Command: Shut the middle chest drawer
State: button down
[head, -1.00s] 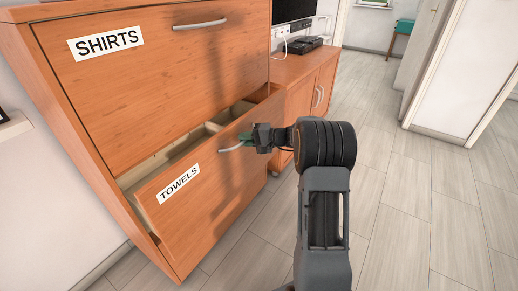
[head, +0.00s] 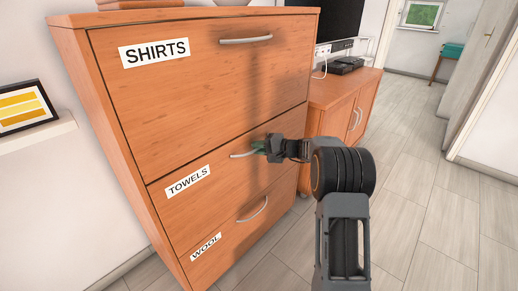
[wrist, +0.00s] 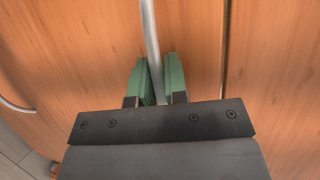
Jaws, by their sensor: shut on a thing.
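The wooden chest (head: 110,125) has three drawers labelled SHIRTS, TOWELS and WOOL. The middle drawer (head: 215,190), labelled TOWELS, has its front about level with the drawers above and below. No open gap shows at its top edge. My gripper (head: 258,147) is at the middle drawer's handle (head: 240,154). In the wrist view the green fingers of my gripper (wrist: 158,80) are shut around the metal bar of the handle (wrist: 150,38). The gripper hides part of the handle in the head view.
The top drawer (head: 215,85) and the bottom drawer (head: 225,235) look shut. A low wooden cabinet (head: 335,115) with a black device (head: 346,66) stands to the right of the chest. The floor (head: 430,215) to the right is clear.

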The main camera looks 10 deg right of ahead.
jog(key=c, duration=1.4)
grip_release()
jog(key=p+v, duration=0.2)
jog(key=v, duration=1.2)
jog(key=shift+w, duration=0.1)
jog(key=s+a+r+n+g+h+p, duration=0.35)
jog(key=s+a+r+g+p, duration=0.25)
jog(key=s+a+r+p, duration=0.55)
jog(key=s+r+n+h+p, duration=0.1)
jog(key=s+r+h+p, duration=0.2)
jog(key=s+r+p, duration=0.1)
jog(key=s+a+r+n+h+p, duration=0.1)
jog(key=s+r+h+p, duration=0.2)
jog(key=s+r+p, duration=0.2)
jog(key=s+r+n+h+p, duration=0.2)
jog(key=s+r+h+p, duration=0.1)
jog(key=s+p, duration=0.3)
jog(key=shift+s+a+r+t+h, duration=0.15)
jog(key=shift+r+t+h, duration=0.2)
jog(key=shift+r, duration=0.55)
